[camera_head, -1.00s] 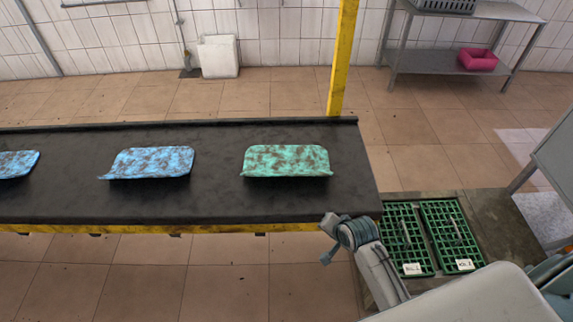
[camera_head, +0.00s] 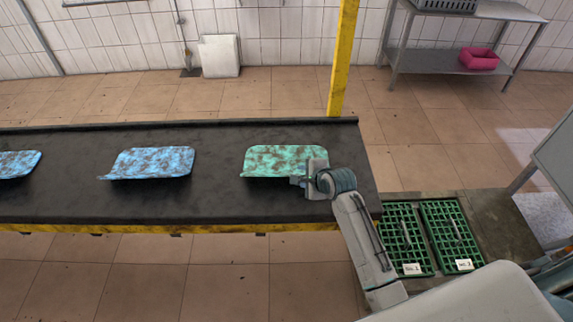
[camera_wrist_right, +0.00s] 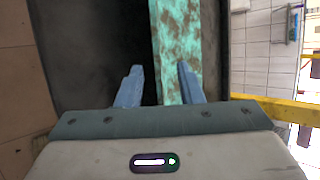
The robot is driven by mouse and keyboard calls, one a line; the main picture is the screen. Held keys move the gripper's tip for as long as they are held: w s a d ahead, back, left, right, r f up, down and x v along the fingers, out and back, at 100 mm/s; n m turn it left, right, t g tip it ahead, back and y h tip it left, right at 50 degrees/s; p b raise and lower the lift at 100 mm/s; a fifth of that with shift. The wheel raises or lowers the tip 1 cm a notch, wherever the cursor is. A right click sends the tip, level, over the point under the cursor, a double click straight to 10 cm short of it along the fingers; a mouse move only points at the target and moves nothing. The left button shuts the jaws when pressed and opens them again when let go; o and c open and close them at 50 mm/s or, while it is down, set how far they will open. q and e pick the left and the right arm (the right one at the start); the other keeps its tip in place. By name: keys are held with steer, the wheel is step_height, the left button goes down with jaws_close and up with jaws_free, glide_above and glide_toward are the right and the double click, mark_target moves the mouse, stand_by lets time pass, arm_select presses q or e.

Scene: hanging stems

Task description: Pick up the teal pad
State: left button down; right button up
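The teal pad (camera_head: 284,160), mottled with brown, lies on the dark belt near its right end, its near edge curled up. It also shows in the right wrist view (camera_wrist_right: 174,38), beyond and between the fingers. My right gripper (camera_head: 297,181) is at the pad's near right corner and hides part of it. In the right wrist view my right gripper (camera_wrist_right: 159,70) is open, one finger on each side of the pad's near edge line. Whether a finger touches the pad I cannot tell. My left gripper is out of view.
A blue mottled pad (camera_head: 152,162) and another blue pad (camera_head: 18,164) lie left on the belt (camera_head: 222,205). A yellow post (camera_head: 342,60) stands behind the belt. Green grated trays (camera_head: 447,235) lie lower right. A metal shelf with a pink bin (camera_head: 478,60) stands far back.

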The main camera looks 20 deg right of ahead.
steer(key=shift+p+x, duration=0.8)
steer(key=shift+x, duration=2)
steer(key=shift+a, duration=0.1)
steer(key=shift+s, duration=0.1)
jaws_close()
